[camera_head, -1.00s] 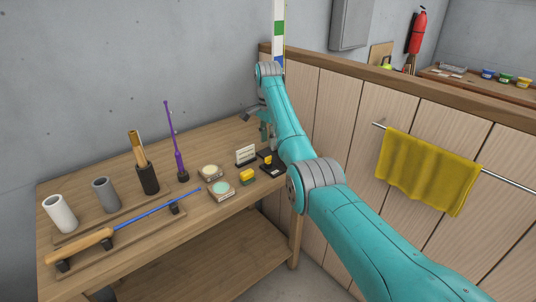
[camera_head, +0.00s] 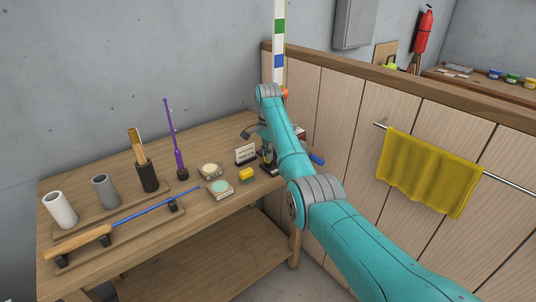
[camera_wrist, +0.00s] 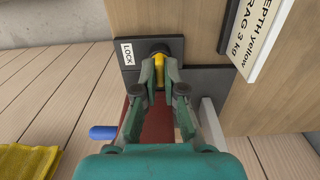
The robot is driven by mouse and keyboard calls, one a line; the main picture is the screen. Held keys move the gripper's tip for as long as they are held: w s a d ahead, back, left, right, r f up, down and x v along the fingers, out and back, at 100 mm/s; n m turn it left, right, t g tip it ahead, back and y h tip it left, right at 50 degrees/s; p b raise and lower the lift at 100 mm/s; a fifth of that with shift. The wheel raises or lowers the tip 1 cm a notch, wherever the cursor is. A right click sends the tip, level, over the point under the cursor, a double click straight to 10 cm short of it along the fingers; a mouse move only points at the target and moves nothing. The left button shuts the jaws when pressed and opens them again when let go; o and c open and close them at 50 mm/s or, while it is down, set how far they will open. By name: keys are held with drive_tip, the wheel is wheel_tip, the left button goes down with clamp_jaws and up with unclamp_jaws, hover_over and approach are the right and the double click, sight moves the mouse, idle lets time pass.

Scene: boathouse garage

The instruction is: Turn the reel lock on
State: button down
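The reel lock's yellow lever (camera_wrist: 160,66) stands out from a dark round hub on a black plate (camera_wrist: 190,48) in the wrist view. A dark red part (camera_wrist: 157,128) lies below my fingers, and a blue handle (camera_wrist: 103,132) sticks out at the left. In the head view my arm mostly hides the reel; the blue handle (camera_head: 317,159) shows beyond my arm.
The wooden bench (camera_head: 225,262) holds tubes, a rod on a rack (camera_head: 150,215), a purple rod (camera_head: 179,160), small tins (camera_head: 220,189) and a sign card (camera_head: 246,154). A wood-panelled partition with a yellow towel (camera_head: 428,172) stands at the right.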

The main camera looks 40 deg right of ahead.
idle(0.4)
drive_tip(key=n, duration=1.3)
drive_tip(key=shift+n, duration=2.5)
drive_tip(key=c, duration=1.3)
unclamp_jaws()
drive_tip(key=shift+o, duration=0.2)
